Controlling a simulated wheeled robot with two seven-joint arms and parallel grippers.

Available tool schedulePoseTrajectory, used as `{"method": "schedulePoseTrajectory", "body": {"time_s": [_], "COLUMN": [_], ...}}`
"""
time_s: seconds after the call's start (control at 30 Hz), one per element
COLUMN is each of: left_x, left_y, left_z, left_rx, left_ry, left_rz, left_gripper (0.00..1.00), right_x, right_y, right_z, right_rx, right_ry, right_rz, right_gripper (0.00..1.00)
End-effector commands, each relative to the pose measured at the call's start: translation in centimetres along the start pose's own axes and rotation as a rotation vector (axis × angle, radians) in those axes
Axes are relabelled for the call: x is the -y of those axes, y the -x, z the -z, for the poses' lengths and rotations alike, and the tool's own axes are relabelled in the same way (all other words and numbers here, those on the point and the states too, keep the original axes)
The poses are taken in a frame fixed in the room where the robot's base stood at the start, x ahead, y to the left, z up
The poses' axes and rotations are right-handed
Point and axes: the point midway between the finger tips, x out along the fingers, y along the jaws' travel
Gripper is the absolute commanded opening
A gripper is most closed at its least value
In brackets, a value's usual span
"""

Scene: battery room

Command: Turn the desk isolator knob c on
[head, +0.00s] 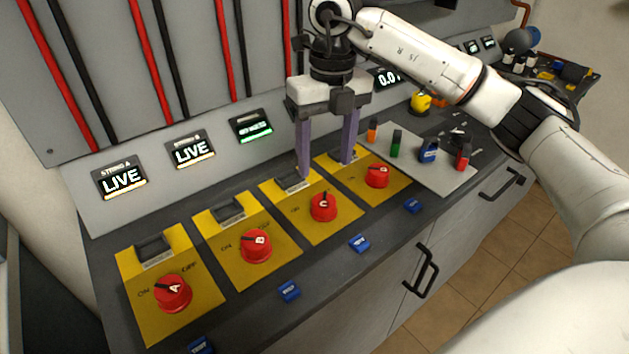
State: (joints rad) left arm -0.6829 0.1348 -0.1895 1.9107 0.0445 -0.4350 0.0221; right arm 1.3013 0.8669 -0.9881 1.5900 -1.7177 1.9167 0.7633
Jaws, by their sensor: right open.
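Knob c (323,207) is a red round knob on a yellow plate (325,231), third from the left in a row on the dark desk. An ON label shows to the left of it. My right gripper (327,170) points down with its two purple fingers apart, above and behind knob c. Nothing is between the fingers, and they appear clear of the knob. My left gripper is not in view.
Red knobs A (172,293) and B (256,245) stand to the left, knob D (377,175) to the right. Blue tags (359,243) lie along the front edge. A grey tray (428,172) with small coloured items lies to the right.

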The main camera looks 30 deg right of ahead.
Motion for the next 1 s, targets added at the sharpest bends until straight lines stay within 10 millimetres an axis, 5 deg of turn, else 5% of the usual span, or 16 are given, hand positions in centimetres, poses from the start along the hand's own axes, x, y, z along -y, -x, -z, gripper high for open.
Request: {"method": "schedulePoseTrajectory", "body": {"time_s": [0.6,1.0], "left_x": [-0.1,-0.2], "left_y": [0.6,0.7], "left_z": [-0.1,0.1], "left_rx": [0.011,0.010], "left_ry": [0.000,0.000], "left_rz": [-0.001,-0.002], "left_gripper": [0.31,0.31], "right_x": [0.5,0.4], "right_y": [-9.0,-10.0], "right_z": [0.0,0.0], "right_rx": [-0.001,0.001], "right_ry": [-0.005,-0.004], "right_rz": [0.013,0.011], "right_gripper": [0.58,0.58]}}
